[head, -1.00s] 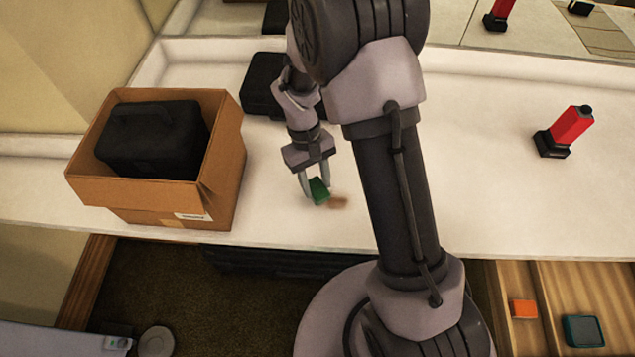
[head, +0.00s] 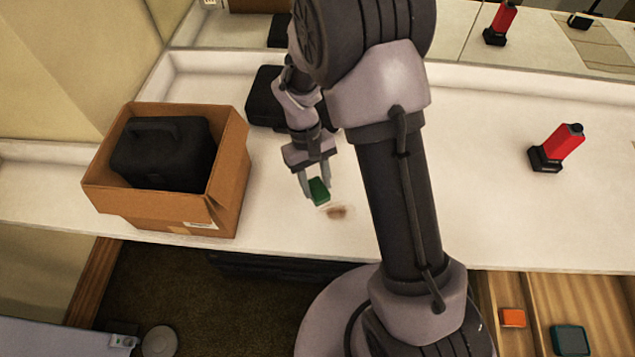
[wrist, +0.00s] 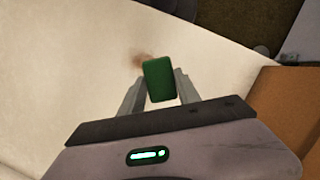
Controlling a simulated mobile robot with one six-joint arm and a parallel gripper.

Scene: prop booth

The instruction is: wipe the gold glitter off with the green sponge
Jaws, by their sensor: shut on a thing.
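My gripper (head: 315,186) is shut on the green sponge (head: 319,191), over the white counter (head: 270,225). The sponge also shows between the fingers in the wrist view (wrist: 159,80). The gold glitter shows as a small brownish smudge (head: 337,212) on the counter, just to the lower right of the sponge. In the wrist view the smudge (wrist: 139,61) lies just beyond the sponge, which may hide part of it. I cannot tell whether the sponge touches the counter.
A cardboard box (head: 150,210) holding a black case (head: 162,155) stands left of my gripper. Another black case (head: 264,97) lies behind. A red and black device (head: 556,149) stands at right. An open wooden drawer (head: 535,310) holds an orange block (head: 513,317) and a teal-edged item (head: 570,340).

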